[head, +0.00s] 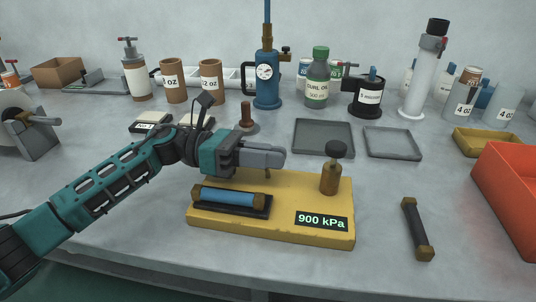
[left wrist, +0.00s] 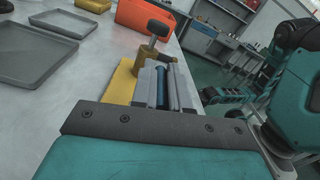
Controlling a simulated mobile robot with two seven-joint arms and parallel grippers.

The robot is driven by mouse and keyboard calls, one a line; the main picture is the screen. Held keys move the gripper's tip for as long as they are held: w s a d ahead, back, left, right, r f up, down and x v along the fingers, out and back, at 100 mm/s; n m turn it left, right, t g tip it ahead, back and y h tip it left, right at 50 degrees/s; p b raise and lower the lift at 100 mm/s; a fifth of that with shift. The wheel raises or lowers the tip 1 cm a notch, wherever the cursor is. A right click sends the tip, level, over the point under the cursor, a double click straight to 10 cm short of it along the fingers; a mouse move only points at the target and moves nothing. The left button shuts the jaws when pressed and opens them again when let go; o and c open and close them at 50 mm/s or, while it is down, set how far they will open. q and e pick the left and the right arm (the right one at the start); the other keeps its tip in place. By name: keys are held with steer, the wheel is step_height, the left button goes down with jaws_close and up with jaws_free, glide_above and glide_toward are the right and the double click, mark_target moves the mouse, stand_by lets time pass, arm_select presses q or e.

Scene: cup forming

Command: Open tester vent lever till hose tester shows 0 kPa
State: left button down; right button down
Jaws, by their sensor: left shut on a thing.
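The yellow hose tester (head: 270,230) stands on the bench, and its display (head: 321,222) reads 900 kPa. A blue hose (head: 228,197) with brass ends lies in its black cradle. A brass post with a black knob (head: 336,150) stands upright at its right; the knob also shows in the left wrist view (left wrist: 158,28). A small brass part (head: 267,173) shows under the fingertips.
A dark hose with brass ends (head: 416,228) lies right of the tester. Two grey trays (head: 323,138) (head: 393,142) lie behind. A red bin (head: 510,195) is at the right. A blue gauge pump (head: 267,88) and several bottles stand at the back.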

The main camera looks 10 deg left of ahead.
arm_select(q)
steer(key=m+b, duration=0.1)
steer(key=b, duration=0.2)
steer(key=shift+s+f, duration=0.35)
steer(key=shift+f, duration=0.05)
steer(key=shift+r, duration=0.25)
